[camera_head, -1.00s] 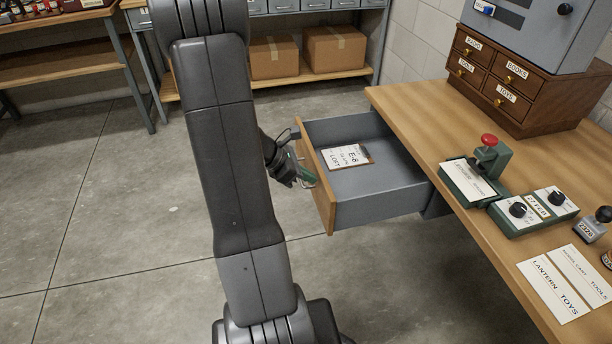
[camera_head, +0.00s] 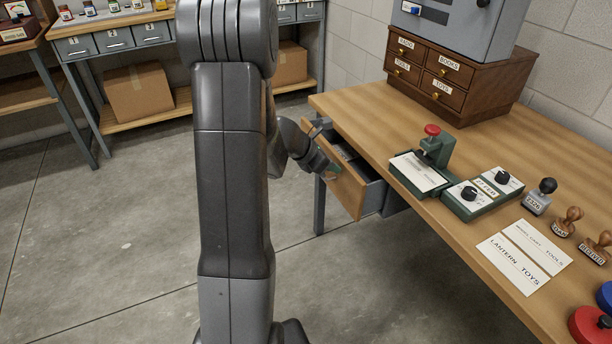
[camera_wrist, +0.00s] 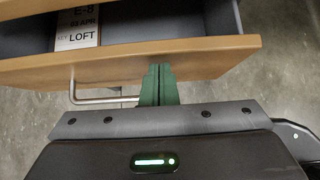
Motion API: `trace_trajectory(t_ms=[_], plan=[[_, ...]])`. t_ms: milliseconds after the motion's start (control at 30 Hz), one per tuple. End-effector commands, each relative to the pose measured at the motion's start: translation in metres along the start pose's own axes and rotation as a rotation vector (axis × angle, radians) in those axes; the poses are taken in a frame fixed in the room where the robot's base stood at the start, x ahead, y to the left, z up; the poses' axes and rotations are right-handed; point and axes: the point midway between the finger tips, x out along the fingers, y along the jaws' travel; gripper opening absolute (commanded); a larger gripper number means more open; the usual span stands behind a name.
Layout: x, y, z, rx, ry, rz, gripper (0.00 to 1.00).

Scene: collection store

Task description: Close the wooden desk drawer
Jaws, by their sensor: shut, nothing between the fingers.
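The wooden-fronted desk drawer (camera_head: 345,180) with grey sides is partly open under the left end of the wooden desk (camera_head: 440,185). It is open by a short length in the head view. A card marked "E-8 LOFT" (camera_wrist: 78,28) lies inside it. In the wrist view the drawer front (camera_wrist: 215,58) fills the upper part, with a metal bar handle (camera_wrist: 98,98) on its face. My gripper (camera_wrist: 158,70) is shut and empty, its green fingertips at the drawer front, just right of the handle. Whether the tips press on the wood is hard to tell. My arm hides part of the head view.
On the desk stand a brown cabinet of small drawers (camera_head: 455,75), a green press with a red knob (camera_head: 432,150), a dial box (camera_head: 482,193) and several stamps. Cardboard boxes (camera_head: 138,92) sit on a shelf behind. The floor left of the desk is clear.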

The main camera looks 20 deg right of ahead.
Motion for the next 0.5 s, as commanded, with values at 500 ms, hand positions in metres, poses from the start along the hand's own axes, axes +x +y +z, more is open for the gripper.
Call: trace_trajectory(t_ms=[500], plan=[[0.052,0.0,0.052,0.001,0.001,0.0,0.0]])
